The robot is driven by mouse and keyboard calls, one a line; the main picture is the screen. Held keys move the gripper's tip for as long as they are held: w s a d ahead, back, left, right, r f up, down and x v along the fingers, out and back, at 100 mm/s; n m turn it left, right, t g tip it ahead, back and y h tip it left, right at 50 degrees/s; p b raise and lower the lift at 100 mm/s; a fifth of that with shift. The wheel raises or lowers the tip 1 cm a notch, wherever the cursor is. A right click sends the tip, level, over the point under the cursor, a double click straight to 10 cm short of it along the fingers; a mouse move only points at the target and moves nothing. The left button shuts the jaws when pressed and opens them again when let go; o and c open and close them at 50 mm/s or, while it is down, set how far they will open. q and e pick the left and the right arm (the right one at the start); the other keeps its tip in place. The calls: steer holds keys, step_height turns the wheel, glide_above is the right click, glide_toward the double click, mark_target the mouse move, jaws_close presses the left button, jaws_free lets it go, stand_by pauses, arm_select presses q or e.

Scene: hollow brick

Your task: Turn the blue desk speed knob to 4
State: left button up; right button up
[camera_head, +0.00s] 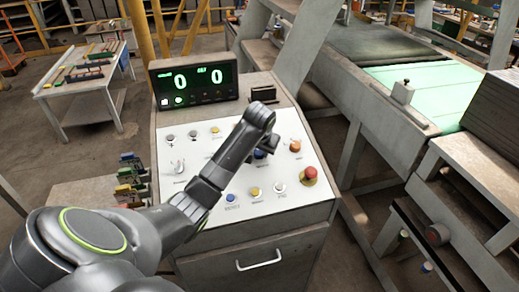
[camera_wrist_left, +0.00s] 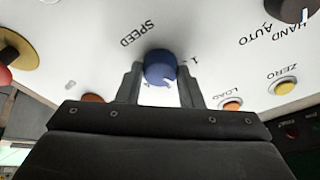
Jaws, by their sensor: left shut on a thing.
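The blue speed knob (camera_wrist_left: 160,68) shows in the wrist view on the white panel, beside the printed word SPEED. A small mark like a 1 is printed to its right. My left gripper (camera_wrist_left: 160,82) has one finger on each side of the knob and is shut on it. The other scale numbers are hidden or too small to read. In the head view the knob (camera_head: 261,154) is a small blue patch, mostly covered by my left wrist. The left gripper's fingers are hidden there. My right gripper is not in view.
The desk's white panel (camera_head: 300,205) carries several other buttons, including a red mushroom button (camera_head: 310,173) on yellow and an orange one (camera_head: 295,146). A dark display (camera_head: 196,82) with green zeros stands behind. A conveyor (camera_head: 410,78) is at the right.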

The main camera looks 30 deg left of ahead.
arm_select(q)
steer(key=shift+m, duration=0.3)
steer(key=m, duration=0.3)
steer(key=shift+m+h, duration=0.3)
steer(key=shift+h, duration=0.1)
steer(key=m, duration=0.3)
steer(key=shift+m+h, duration=0.3)
steer(key=m+g, duration=0.1)
steer(key=m, duration=0.4)
steer(key=shift+h, duration=0.3)
steer(key=shift+m, duration=1.6)
steer(key=shift+f, duration=0.1)
steer(key=o, duration=0.9)
steer(key=shift+w, duration=0.1)
steer(key=shift+o, duration=0.2)
